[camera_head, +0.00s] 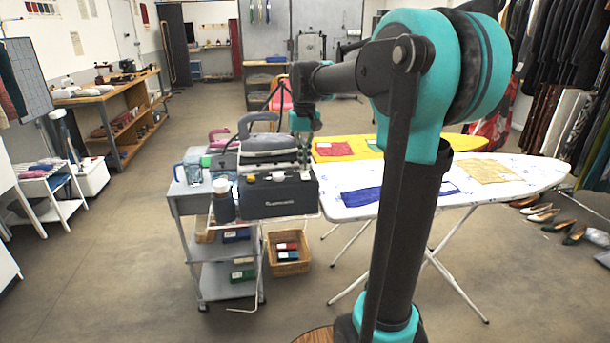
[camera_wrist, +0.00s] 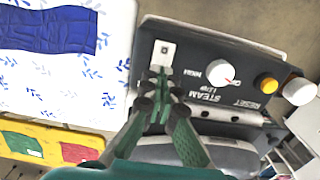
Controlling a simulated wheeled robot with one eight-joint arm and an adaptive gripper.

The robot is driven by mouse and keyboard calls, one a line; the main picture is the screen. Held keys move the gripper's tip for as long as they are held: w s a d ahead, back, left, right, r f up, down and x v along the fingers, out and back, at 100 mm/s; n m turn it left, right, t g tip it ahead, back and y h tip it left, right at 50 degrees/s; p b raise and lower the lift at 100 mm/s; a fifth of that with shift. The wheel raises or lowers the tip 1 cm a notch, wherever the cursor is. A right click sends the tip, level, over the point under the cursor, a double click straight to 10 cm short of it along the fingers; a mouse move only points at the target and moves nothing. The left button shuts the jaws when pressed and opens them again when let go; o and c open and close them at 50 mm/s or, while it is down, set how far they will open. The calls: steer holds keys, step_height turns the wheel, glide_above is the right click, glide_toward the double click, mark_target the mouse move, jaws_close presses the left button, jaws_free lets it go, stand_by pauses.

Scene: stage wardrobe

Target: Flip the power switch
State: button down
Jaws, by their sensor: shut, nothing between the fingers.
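The power switch (camera_wrist: 164,51) is a small white plate with a little dark mark on it, at one end of the dark control panel of the steam station (camera_wrist: 200,92). My gripper (camera_wrist: 158,74) is shut and empty, with its fingertips just beside the switch's near edge in the wrist view. I cannot tell whether they touch it.
A patterned ironing board (camera_head: 525,178) is close on the right.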

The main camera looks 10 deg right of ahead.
mark_target(304, 172)
steer(key=shift+f, duration=0.7)
stand_by(0.3)
steer(key=shift+r, duration=3.55)
